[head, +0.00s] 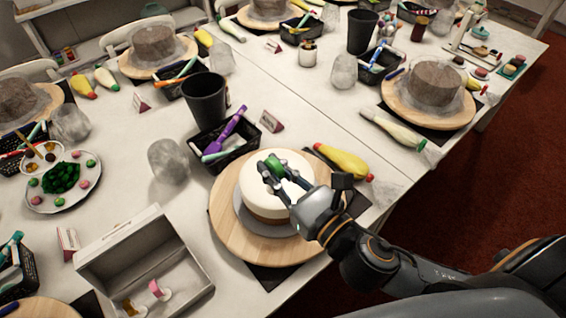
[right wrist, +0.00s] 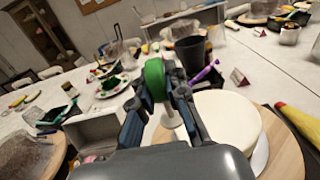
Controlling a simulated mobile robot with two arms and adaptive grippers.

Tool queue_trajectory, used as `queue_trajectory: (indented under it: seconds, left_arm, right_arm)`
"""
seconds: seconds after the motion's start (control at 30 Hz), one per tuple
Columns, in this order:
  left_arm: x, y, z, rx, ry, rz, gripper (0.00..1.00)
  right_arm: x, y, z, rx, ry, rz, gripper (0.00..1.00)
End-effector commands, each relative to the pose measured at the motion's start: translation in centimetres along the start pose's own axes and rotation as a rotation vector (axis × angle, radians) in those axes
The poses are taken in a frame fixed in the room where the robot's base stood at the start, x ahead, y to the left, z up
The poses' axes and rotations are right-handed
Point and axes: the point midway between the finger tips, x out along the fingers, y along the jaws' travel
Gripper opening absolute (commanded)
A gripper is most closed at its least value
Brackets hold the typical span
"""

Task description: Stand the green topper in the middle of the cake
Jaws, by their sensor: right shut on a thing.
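The green topper (head: 275,165) is between the fingers of my right gripper (head: 281,172), which is shut on it. In the right wrist view the topper (right wrist: 155,80) is a rounded green piece with a pale stem and foot below it. The white cake (head: 298,166) with a brown lower band sits on a grey board on a round wooden turntable (head: 228,232). In the head view my right gripper covers part of the cake's top. I cannot tell whether the topper's foot touches the cake. My left gripper is not in view.
An open box (head: 112,243) at lower left holds a pink and a gold topper. A black tool basket (head: 228,150), a black cup (head: 206,97) and a small sign (head: 271,121) stand behind the cake. A yellow piping bag (head: 343,163) lies right of it. A clear container (head: 168,160) stands left.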

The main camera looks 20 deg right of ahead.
Motion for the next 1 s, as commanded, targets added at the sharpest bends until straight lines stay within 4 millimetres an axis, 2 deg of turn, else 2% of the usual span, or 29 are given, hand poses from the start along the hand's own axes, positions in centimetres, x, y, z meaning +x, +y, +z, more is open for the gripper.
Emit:
queue_trajectory:
  seconds: [0.03, 0.23, 0.4, 0.47, 0.6, 0.7, 0.87, 1.0]
  left_arm:
    - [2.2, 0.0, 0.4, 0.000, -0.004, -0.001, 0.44]
    - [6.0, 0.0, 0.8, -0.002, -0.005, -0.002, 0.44]
    - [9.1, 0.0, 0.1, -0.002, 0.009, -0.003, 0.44]
    - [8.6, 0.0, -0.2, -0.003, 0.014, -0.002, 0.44]
    - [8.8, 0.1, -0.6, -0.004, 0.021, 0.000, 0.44]
    - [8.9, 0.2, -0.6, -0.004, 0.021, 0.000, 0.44]
    - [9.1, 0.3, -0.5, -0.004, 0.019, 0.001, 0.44]
    - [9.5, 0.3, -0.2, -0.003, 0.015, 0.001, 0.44]
  right_arm:
    - [0.8, -0.7, -1.4, -0.008, -0.009, -0.001, 0.00]
    - [3.2, -2.6, -2.7, -0.006, -0.008, -0.002, 0.00]
    - [5.2, -4.3, -3.9, -0.007, -0.007, -0.003, 0.00]
    - [6.0, -5.0, -4.5, -0.002, 0.002, -0.006, 0.00]
    - [7.5, -6.2, -6.7, 0.000, 0.002, -0.005, 0.00]
    - [8.1, -6.7, -7.6, 0.000, 0.000, -0.003, 0.00]
    - [8.8, -7.2, -8.6, -0.001, 0.000, -0.003, 0.00]
    - [9.1, -7.4, -10.9, 0.004, 0.003, -0.003, 0.00]
